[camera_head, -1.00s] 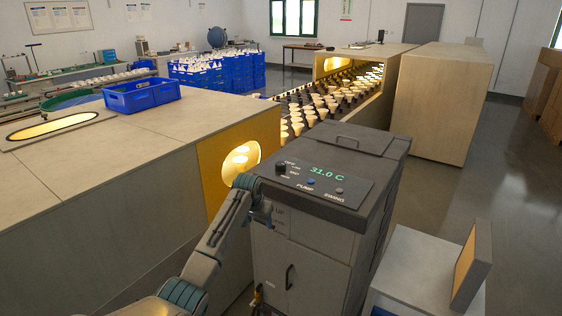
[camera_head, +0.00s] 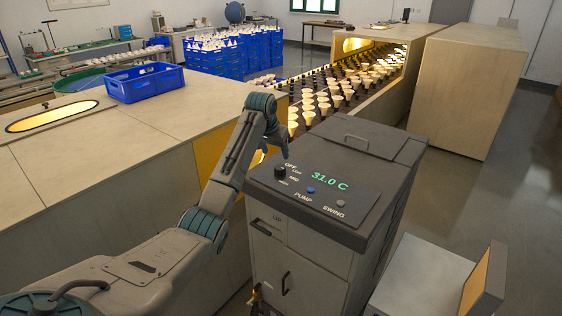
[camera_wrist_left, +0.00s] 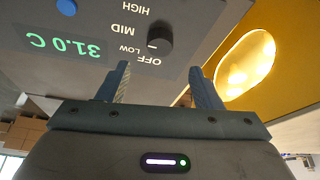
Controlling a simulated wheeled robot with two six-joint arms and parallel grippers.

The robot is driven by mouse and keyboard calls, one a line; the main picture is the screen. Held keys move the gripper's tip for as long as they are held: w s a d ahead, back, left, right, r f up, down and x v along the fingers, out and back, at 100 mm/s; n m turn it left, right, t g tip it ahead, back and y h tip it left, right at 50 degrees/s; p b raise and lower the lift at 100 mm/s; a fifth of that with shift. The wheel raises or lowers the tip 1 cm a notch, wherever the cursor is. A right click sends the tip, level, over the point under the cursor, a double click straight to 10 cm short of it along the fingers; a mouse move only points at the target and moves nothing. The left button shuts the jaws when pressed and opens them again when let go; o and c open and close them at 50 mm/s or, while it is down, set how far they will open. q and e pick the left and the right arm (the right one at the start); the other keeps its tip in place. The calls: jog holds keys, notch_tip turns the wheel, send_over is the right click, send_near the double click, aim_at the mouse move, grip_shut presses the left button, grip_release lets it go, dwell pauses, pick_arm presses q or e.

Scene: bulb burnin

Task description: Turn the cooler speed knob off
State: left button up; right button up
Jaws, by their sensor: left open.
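The cooler (camera_head: 345,235) is a grey cabinet with a dark sloped top panel showing 31.0 C in green. Its speed knob (camera_head: 280,171), small, black and round, sits at the panel's left beside the labels OFF, LOW, MID and HIGH. In the left wrist view the knob (camera_wrist_left: 159,40) shows a short white mark that seems to face LOW. My left gripper (camera_wrist_left: 158,69) is open and empty, its two fingers pointing at the panel on either side of the knob's line. In the head view the gripper (camera_head: 285,152) hangs just above the knob, apparently not touching it.
A blue PUMP button (camera_head: 311,190) and a grey SWING button (camera_head: 341,204) sit on the same panel. A yellow-lit tunnel housing (camera_head: 205,160) stands close at the left of the cooler. A conveyor with bulbs (camera_head: 330,95) runs behind. A white box (camera_head: 425,275) stands front right.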

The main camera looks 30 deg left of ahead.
aim_at(280, 167)
pick_arm(q)
jog(key=p+x, duration=0.2)
jog(key=x, duration=0.2)
jog(key=shift+w+f, duration=0.1)
jog(key=shift+f, duration=0.3)
jog(key=p+x, duration=0.1)
jog(key=x, duration=0.2)
jog(key=shift+w+f, duration=0.15)
jog(key=shift+w, duration=0.1)
jog(key=shift+f, duration=0.1)
jog(key=shift+s, duration=0.1)
jog(key=shift+c, duration=1.1)
jog(key=c, duration=0.7)
jog(key=shift+c, duration=0.3)
pick_arm(e)
jog(key=r, duration=0.1)
jog(key=s+r, duration=0.1)
jog(key=r, duration=0.1)
jog(key=shift+s+r, duration=0.25)
